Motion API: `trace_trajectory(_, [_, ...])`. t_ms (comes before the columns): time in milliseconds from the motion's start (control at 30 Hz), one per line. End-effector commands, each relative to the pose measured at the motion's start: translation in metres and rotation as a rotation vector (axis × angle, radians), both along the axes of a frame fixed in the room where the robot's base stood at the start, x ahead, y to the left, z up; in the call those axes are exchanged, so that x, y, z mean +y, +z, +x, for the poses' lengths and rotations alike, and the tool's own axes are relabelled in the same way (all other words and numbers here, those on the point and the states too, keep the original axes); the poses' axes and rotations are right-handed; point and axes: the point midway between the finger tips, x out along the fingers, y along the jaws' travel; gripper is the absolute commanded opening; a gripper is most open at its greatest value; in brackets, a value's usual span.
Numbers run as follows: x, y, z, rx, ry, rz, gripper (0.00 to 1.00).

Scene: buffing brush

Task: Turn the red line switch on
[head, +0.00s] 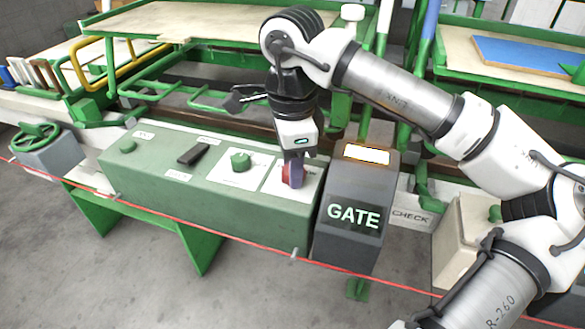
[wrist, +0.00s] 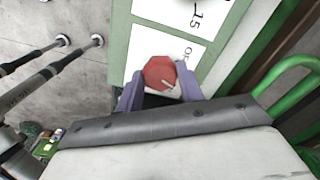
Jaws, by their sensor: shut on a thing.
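The red line switch (head: 287,175) is a red knob on a white label plate at the right end of the green control box (head: 215,200). In the wrist view its red top (wrist: 159,73) shows with a small light mark near its lower right edge. My gripper (head: 293,172) points down over the switch, and its purple fingers stand on both sides of the knob. In the wrist view my gripper (wrist: 158,92) is shut on the switch. Part of the plate's lettering is hidden.
A green knob (head: 240,161) and a black handle (head: 194,153) stand left on the box. A dark GATE box (head: 335,234) with a lit top stands close at right. A red line (head: 150,210) runs across the front.

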Motion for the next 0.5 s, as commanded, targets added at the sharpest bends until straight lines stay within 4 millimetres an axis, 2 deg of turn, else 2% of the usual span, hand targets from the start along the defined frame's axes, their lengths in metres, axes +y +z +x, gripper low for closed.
trace_trajectory(200, [-0.0004, -0.0009, 0.0007, -0.001, -0.185, -0.001, 0.14])
trace_trajectory(500, [-0.0002, -0.0003, 0.0009, -0.001, -0.358, -0.001, 0.14])
